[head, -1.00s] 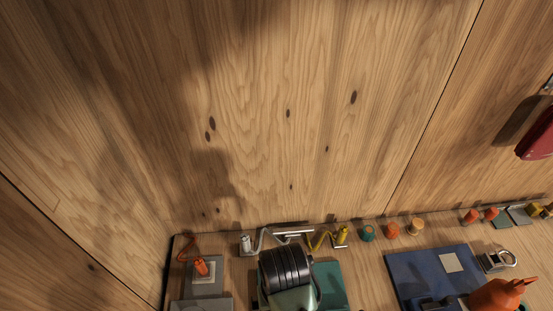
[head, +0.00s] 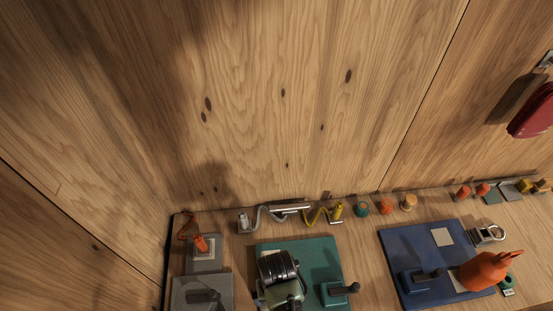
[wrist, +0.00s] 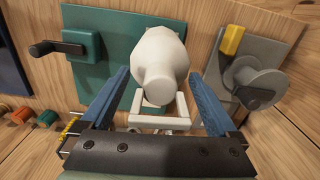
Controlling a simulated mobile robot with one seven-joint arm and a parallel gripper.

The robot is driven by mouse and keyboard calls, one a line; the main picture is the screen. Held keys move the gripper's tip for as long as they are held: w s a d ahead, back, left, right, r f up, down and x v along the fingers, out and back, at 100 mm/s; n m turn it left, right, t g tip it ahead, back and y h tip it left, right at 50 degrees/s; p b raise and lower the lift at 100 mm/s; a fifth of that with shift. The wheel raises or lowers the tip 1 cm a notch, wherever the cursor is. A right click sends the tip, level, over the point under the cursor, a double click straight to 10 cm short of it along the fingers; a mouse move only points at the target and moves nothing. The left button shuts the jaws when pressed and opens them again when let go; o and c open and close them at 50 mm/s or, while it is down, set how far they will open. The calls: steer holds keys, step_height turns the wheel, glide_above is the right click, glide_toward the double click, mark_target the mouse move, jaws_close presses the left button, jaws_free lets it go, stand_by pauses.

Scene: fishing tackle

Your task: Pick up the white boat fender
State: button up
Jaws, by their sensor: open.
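The white boat fender (wrist: 160,42) is in the wrist view, in front of the teal panel, with its rounded narrower end toward me. My gripper (wrist: 159,76) is open, with one blue finger on each side of the fender. The near end of the fender lies between the fingers, with a gap visible on each side. Whether either finger touches it farther back I cannot tell. In the head view I cannot make out the fender; my arm covers part of the teal panel (head: 325,262).
A black-handled crank (wrist: 60,48) is left of the fender, and a grey spool (wrist: 262,84) is close on the right. The head view shows a blue panel (head: 403,250), an orange bottle-like object (head: 486,271) and several small items along the wooden wall (head: 270,90).

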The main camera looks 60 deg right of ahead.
jaws_close()
stand_by(0.4)
steer(key=shift+r, duration=0.1)
